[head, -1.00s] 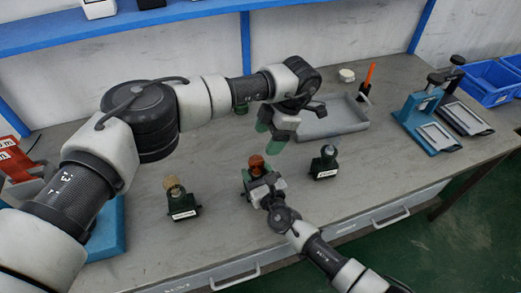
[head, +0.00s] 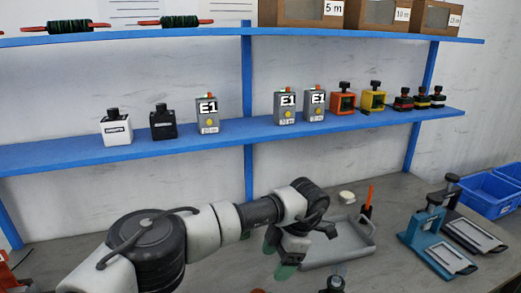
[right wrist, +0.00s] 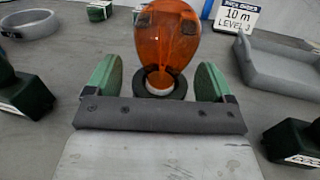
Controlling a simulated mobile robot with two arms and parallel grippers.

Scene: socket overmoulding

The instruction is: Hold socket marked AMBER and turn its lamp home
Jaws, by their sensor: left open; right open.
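An orange lamp (right wrist: 168,45) stands in a black collar with a pale ring at its base in the right wrist view. My right gripper (right wrist: 156,78) is open, with one green finger on each side of the lamp; I cannot tell whether they touch it. The socket body under the lamp is hidden by the gripper, and no AMBER mark is readable. My left gripper (head: 277,260) is open and empty above the table in the head view, left of the grey tray. The right gripper is out of the head view.
The grey tray (head: 372,250) also shows in the right wrist view (right wrist: 290,75). Dark sockets stand left (right wrist: 22,95) and right (right wrist: 292,140) of the right gripper. Blue-and-grey fixtures (head: 425,235) and blue bins (head: 490,190) are at right. A blue shelf (head: 180,145) crosses behind.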

